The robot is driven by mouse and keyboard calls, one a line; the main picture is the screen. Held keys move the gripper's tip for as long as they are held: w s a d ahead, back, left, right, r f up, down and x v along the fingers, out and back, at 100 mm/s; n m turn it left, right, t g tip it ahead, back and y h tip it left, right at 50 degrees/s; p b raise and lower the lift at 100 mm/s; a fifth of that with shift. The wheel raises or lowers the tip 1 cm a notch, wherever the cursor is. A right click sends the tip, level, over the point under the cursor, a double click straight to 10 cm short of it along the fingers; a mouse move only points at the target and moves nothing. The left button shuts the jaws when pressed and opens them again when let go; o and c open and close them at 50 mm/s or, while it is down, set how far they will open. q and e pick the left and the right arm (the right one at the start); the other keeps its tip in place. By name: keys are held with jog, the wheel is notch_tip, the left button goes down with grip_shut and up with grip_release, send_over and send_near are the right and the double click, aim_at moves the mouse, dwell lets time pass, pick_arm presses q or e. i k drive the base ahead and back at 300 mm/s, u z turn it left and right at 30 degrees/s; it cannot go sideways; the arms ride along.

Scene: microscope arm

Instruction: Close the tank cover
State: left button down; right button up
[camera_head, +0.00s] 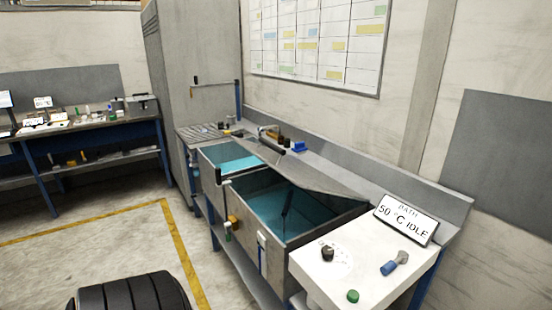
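The tank (318,233) is an open grey metal basin with teal liquid, in the middle of the head view. A flat grey panel, seemingly its cover (312,175), lies along the back of the opening, and the front of the opening is uncovered. I cannot tell its exact tilt. A black bar (271,147), possibly a handle, shows near its far left end. A dark thin rod (287,204) shows inside the tank. Neither of my grippers is in view.
A second basin (230,158) with teal liquid lies beyond. A white panel (370,262) at right holds a dark knob (327,253), a green button (352,296), a blue-handled lever (393,264) and a sign (405,219) reading "BATH 50 °C IDLE".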

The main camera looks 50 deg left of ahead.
aim_at(302, 175)
jog(key=u, duration=0.4)
jog(key=i, duration=0.9)
jog(key=u, duration=0.6)
